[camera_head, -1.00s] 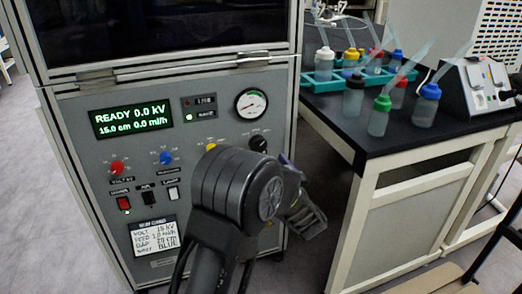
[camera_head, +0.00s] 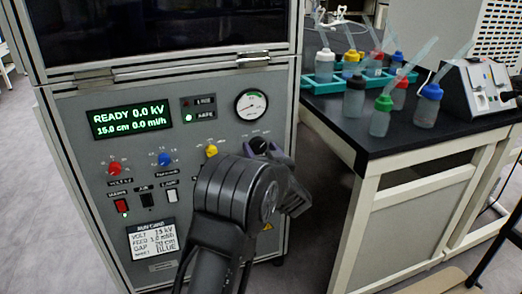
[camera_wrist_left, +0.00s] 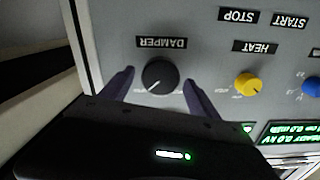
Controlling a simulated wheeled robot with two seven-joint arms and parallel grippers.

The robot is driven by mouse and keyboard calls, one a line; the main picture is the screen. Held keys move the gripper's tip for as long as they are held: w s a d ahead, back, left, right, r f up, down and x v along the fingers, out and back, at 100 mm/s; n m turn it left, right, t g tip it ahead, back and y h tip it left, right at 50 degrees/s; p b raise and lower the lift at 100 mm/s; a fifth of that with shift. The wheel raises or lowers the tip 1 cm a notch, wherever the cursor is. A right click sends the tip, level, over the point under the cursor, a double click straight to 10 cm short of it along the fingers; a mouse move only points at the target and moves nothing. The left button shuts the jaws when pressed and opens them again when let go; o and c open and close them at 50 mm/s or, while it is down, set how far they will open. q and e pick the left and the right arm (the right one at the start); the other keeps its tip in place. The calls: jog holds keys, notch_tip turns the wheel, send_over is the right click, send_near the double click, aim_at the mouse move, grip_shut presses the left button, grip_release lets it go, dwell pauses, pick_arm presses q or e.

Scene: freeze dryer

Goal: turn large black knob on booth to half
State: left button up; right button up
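The large black knob (camera_head: 259,144) is on the grey booth panel, right of the yellow knob and below the round gauge. In the left wrist view the black knob (camera_wrist_left: 160,76) sits under an upside-down DAMPER label, its white pointer mark toward the picture's lower left. My left gripper (camera_head: 268,154) is at the knob in the head view, with the arm hiding part of the panel. In the wrist view its two purple fingers are open, one on each side of the knob, with gaps showing between fingers and knob. My right gripper is not in view.
A yellow knob (camera_head: 211,151), a blue knob (camera_head: 165,158) and a red knob (camera_head: 114,168) are on the same panel. The display (camera_head: 131,119) reads READY 0.0 kV. A black-topped bench (camera_head: 425,143) with several bottles stands close on the right.

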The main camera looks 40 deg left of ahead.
pick_arm(q)
jog(key=c, duration=1.3)
jog(key=shift+n, duration=0.4)
jog(key=n+b, duration=0.2)
jog(key=n, duration=0.1)
jog(key=shift+f, duration=0.15)
jog(key=shift+s+a+n+b, duration=0.15)
jog(key=shift+n+b, duration=1.1)
jog(key=shift+n, duration=1.25)
jog(key=o, duration=1.4)
